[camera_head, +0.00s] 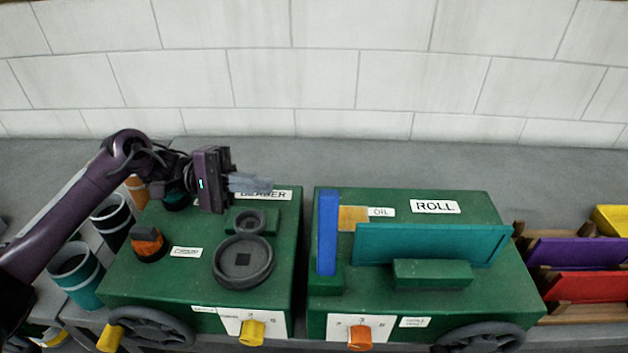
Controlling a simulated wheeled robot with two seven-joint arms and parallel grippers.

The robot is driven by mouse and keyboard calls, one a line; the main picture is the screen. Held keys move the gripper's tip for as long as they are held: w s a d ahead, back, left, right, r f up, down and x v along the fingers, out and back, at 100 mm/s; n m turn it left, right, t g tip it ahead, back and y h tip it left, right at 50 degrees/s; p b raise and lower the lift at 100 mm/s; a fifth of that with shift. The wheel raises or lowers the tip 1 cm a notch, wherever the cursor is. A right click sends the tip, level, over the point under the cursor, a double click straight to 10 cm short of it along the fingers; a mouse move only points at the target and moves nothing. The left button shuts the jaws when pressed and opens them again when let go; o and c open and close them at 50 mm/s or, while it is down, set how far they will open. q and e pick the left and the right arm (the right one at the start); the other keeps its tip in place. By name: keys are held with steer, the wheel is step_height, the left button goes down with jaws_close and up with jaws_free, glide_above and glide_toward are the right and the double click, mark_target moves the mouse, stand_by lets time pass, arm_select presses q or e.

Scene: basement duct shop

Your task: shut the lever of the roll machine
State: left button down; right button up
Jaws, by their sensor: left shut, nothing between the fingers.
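The roll machine (470,206) is a green box labelled ROLL at the right of centre. A blue upright bar (327,232), which looks like its lever, stands at its left end in a small green base. A teal panel (430,243) stands along its top, with a green block (432,273) in front. My left gripper (262,184) is shut and empty. It is over the back of the neighbouring machine, to the left of the blue bar and apart from it. My right gripper is not in view.
The neighbouring green machine (200,265) has dark round dials and an orange knob (147,243) on top. A narrow gap separates the two machines. Cups (75,275) stand at the left. Wooden racks with coloured panels (583,287) stand at the right. A white block wall is behind.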

mark_target(327, 238)
arm_select(q)
steer(key=shift+s, duration=0.1)
steer(key=p+x, duration=0.5)
steer(key=x, duration=0.5)
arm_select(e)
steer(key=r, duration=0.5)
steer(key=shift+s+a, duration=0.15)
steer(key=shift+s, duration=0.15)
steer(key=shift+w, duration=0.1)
